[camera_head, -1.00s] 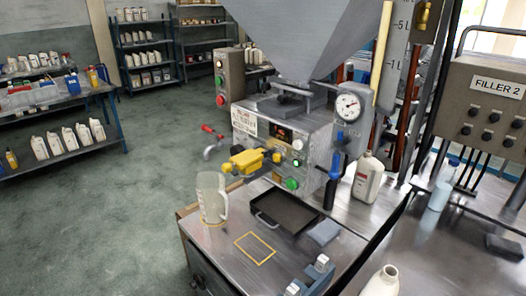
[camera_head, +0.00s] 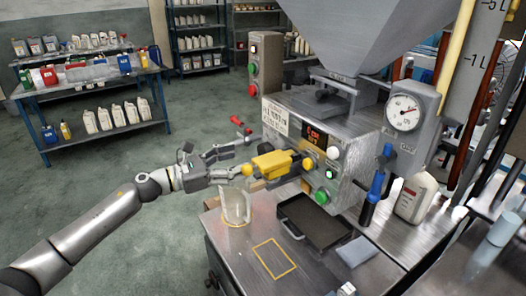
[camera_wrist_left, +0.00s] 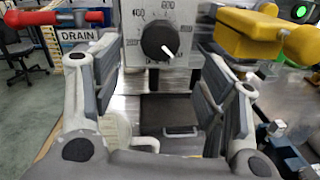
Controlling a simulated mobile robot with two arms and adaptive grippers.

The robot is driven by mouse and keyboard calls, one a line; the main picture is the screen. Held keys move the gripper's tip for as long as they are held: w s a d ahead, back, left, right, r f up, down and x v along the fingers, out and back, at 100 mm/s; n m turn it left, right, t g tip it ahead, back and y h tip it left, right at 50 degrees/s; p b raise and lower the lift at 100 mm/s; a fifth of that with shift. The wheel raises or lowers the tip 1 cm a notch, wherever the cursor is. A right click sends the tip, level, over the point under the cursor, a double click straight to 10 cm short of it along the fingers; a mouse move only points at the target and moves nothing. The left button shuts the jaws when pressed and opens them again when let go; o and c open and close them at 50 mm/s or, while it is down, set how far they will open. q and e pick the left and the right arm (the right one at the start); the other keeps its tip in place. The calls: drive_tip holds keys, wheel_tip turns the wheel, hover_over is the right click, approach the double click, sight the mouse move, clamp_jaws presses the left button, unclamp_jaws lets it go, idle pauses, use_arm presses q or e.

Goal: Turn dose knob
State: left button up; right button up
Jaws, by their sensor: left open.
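The black dose knob (camera_wrist_left: 158,40) has a white pointer line and sits on a grey numbered dial plate in the left wrist view. The pointer tilts toward the lower right. My left gripper (camera_wrist_left: 157,72) is open, with its fingers apart on either side of the knob's front, and the knob appears ahead between them, apart from both. In the head view my left gripper (camera_head: 238,163) is beside the filling machine, left of the yellow valve body (camera_head: 273,164). I cannot make out the dose knob clearly there. My right gripper is not in view.
A red drain handle (camera_wrist_left: 55,18) lies left of the dial, and the yellow body (camera_wrist_left: 262,36) lies right. Below are a clear jug (camera_head: 235,206) and a black drip tray (camera_head: 314,222). A pressure gauge (camera_head: 403,112) and white bottle (camera_head: 415,199) stand right.

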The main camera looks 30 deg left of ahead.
sight(261, 152)
use_arm(q)
drive_tip(key=p+x, duration=0.2)
drive_tip(key=x, duration=0.5)
drive_tip(key=shift+w+p, duration=0.2)
drive_tip(key=shift+p, duration=0.2)
drive_tip(key=shift+w+d+f, duration=0.15)
drive_tip(key=shift+w+d, duration=0.2)
drive_tip(key=shift+w, duration=0.15)
drive_tip(key=shift+c, duration=0.4)
drive_tip(key=c, duration=0.9)
